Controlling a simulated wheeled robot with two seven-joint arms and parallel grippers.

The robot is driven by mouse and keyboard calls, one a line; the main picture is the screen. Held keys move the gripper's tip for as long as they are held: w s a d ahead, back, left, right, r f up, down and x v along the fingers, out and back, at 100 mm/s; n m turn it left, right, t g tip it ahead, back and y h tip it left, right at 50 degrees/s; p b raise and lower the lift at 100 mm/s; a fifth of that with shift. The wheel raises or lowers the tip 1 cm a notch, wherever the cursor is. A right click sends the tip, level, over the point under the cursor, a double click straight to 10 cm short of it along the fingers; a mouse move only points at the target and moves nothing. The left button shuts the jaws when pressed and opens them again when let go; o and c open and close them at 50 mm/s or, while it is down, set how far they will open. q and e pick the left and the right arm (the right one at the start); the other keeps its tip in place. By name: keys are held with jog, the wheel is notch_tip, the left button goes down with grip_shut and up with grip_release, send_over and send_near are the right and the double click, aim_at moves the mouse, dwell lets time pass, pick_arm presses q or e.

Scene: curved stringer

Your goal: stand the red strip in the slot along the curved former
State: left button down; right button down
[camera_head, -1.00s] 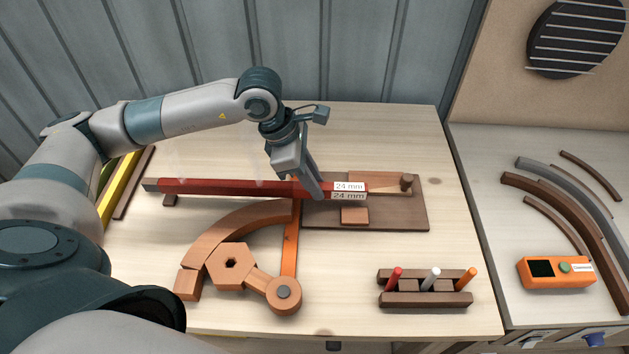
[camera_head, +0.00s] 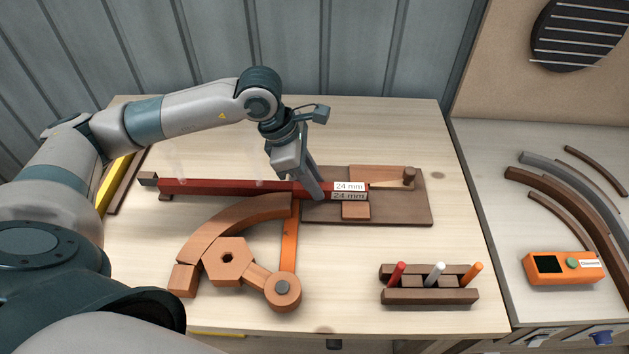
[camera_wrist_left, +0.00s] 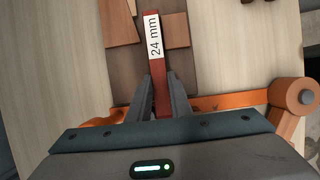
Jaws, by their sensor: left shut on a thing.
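The long red strip (camera_head: 225,187), with white "24 mm" labels at its right end, runs left to right across the table. My left gripper (camera_head: 314,190) is shut on it near the labelled end. In the left wrist view the strip (camera_wrist_left: 155,66) lies between the two fingers, its label ahead of them. The curved former (camera_head: 225,227) is the brown arc in front of the strip, with a hexagonal piece (camera_head: 227,260) inside its curve. I cannot make out the slot, or whether the strip touches the board below. My right gripper is not in view.
A dark board (camera_head: 408,213) with blocks and a peg lies under the strip's right end. A rack (camera_head: 430,296) with three coloured pens is front right.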

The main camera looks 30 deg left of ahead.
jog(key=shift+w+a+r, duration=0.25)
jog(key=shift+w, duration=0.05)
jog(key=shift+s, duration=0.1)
pick_arm(q)
jog(key=shift+f, duration=0.1)
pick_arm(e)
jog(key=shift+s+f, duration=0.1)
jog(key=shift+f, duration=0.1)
pick_arm(q)
jog(key=shift+f+b, duration=0.1)
jog(key=shift+b, duration=0.25)
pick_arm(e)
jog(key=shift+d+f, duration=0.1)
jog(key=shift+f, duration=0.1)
pick_arm(q)
jog(key=c, duration=1.5)
grip_release()
jog(key=shift+c, duration=0.2)
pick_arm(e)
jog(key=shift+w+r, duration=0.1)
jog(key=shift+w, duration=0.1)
